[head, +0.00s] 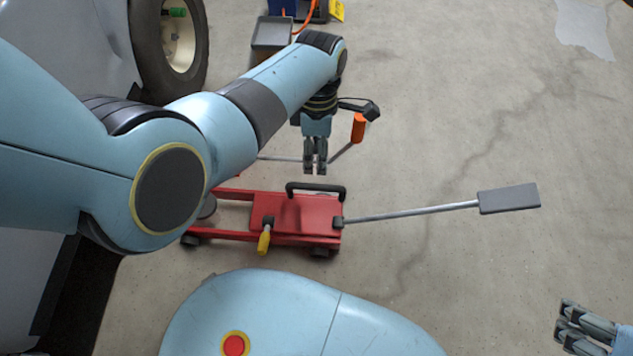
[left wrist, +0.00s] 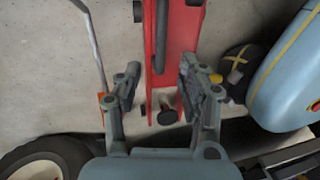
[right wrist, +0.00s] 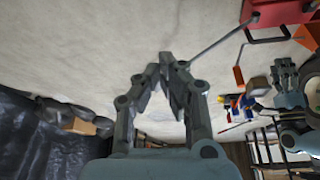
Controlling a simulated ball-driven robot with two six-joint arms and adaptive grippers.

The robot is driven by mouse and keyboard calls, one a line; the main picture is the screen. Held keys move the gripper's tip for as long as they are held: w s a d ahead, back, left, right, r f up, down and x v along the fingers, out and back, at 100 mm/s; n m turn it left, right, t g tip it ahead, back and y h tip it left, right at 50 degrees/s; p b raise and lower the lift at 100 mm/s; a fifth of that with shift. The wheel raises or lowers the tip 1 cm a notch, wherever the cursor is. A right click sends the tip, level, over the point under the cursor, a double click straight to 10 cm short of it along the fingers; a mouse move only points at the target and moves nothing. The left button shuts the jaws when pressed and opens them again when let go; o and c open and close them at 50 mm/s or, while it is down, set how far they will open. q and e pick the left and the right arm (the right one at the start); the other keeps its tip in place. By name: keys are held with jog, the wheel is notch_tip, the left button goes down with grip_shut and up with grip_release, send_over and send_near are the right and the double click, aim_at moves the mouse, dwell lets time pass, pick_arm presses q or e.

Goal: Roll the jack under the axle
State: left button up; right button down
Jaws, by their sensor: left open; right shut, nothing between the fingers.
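The red floor jack (head: 290,213) stands on the concrete floor, its left end partly hidden behind my left arm. It has a black carry handle (head: 315,188) and a long lever with a grey grip (head: 508,198) pointing right. My left gripper (head: 316,165) is open and empty, just above the carry handle in the head view. In the left wrist view the jack (left wrist: 161,40) lies below the open fingers (left wrist: 158,82). My right gripper (head: 578,325) is shut and empty at the lower right; its tips show in the right wrist view (right wrist: 164,65). I cannot make out the axle.
A wheel (head: 170,45) and the pale cart body (head: 65,45) stand at the left. A rod with an orange grip (head: 358,127) lies behind my left gripper. A yellow-handled piece (head: 264,240) is on the jack's near side. Floor to the right is clear.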

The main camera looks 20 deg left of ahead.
aim_at(315, 185)
pick_arm(q)
jog(key=f+b, duration=0.1)
jog(key=f, duration=0.2)
jog(key=s+f+b, duration=0.1)
jog(key=f+b, duration=0.1)
jog(key=f, duration=0.1)
jog(key=shift+s+d+f, duration=0.1)
jog(key=shift+s+d, duration=0.05)
jog(key=shift+s, duration=0.05)
jog(key=shift+s+f+b, duration=0.15)
jog(key=shift+f+b, duration=0.5)
jog(key=shift+f, duration=0.05)
jog(key=shift+f+b, duration=0.35)
jog(key=shift+f, duration=0.2)
pick_arm(e)
notch_tip(315, 185, down, 7)
jog(key=t, duration=0.6)
jog(key=shift+a+t, duration=0.25)
jog(key=shift+t, duration=0.05)
jog(key=shift+w+r, duration=0.1)
jog(key=shift+r, duration=0.05)
pick_arm(q)
grip_shut()
